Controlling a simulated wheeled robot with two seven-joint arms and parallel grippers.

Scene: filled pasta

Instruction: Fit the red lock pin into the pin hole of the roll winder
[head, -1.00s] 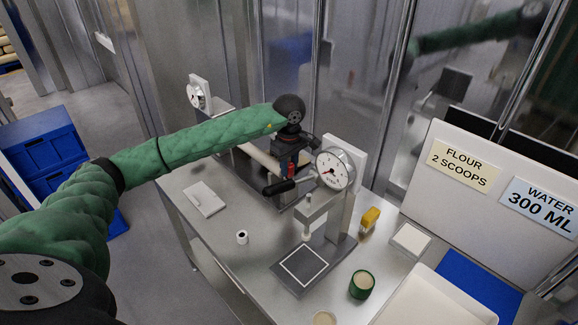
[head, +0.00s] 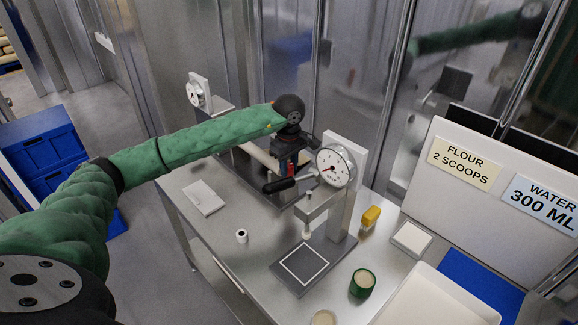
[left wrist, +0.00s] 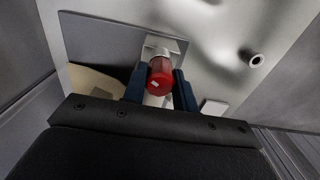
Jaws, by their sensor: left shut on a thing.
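The red lock pin (left wrist: 160,79) is between the two dark fingers of my left gripper (left wrist: 160,92) in the left wrist view. My left gripper (head: 291,166) is shut on it. In the head view a small red part of the pin (head: 291,168) shows below the gripper, behind the gauge press. The roll winder appears to be the unit with a pale roll (head: 262,157) over a dark base, directly under and left of the gripper. A pale metal post (left wrist: 152,52) shows just behind the pin in the wrist view. The pin hole is hidden, and I cannot tell whether pin and winder touch. My right gripper is not in view.
A white plate (head: 203,197), small white ring (head: 242,236), yellow item (head: 371,216) and green cup (head: 362,282) are on the steel table. Steel walls stand behind.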

